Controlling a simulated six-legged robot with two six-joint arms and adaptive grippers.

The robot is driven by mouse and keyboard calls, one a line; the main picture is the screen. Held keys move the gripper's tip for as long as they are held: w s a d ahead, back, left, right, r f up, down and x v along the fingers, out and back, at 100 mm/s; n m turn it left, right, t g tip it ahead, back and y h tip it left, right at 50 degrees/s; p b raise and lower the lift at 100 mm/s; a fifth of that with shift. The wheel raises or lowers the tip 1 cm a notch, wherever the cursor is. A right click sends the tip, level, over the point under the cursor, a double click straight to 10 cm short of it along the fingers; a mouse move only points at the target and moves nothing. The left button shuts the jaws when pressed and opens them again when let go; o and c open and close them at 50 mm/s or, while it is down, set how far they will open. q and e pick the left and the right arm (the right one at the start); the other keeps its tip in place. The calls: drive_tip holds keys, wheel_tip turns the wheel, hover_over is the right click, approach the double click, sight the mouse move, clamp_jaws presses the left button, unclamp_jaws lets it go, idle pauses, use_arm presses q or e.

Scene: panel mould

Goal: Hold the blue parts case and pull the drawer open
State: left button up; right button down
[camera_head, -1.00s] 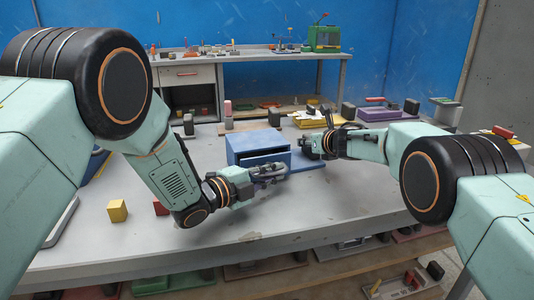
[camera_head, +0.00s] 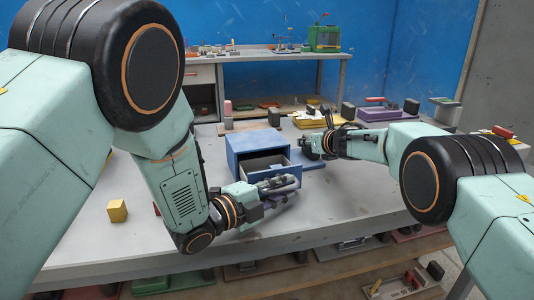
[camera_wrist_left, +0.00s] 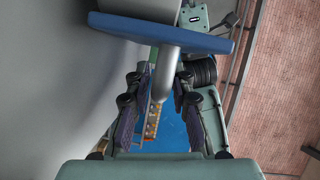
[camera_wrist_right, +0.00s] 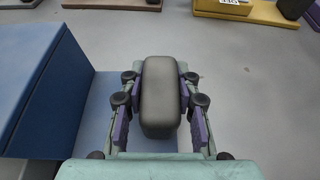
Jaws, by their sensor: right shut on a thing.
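The blue parts case (camera_head: 250,146) stands on the grey table with its drawer (camera_head: 262,167) pulled out toward me, showing a dark, empty-looking inside. The drawer front (camera_wrist_left: 180,36) crosses the left wrist view, with a grey knob (camera_wrist_left: 166,75) sticking out between my left fingers. My left gripper (camera_head: 288,184) is at the drawer front; its fingers stand apart on either side of the knob. My right gripper (camera_head: 312,147) is shut on a dark grey rounded block (camera_wrist_right: 160,95) beside the case, which also shows in the right wrist view (camera_wrist_right: 50,100).
A yellow block (camera_head: 117,210) lies on the table at the left. A purple box (camera_head: 377,115) and a yellow tray (camera_head: 310,122) stand behind my right arm. The table in front of the right gripper is clear. A lower shelf with parts runs below the front edge.

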use_arm(q)
drive_tip(key=v, duration=1.2)
idle(0.6)
use_arm(e)
drive_tip(key=c, duration=0.9)
unclamp_jaws()
drive_tip(key=shift+s+r, duration=0.1)
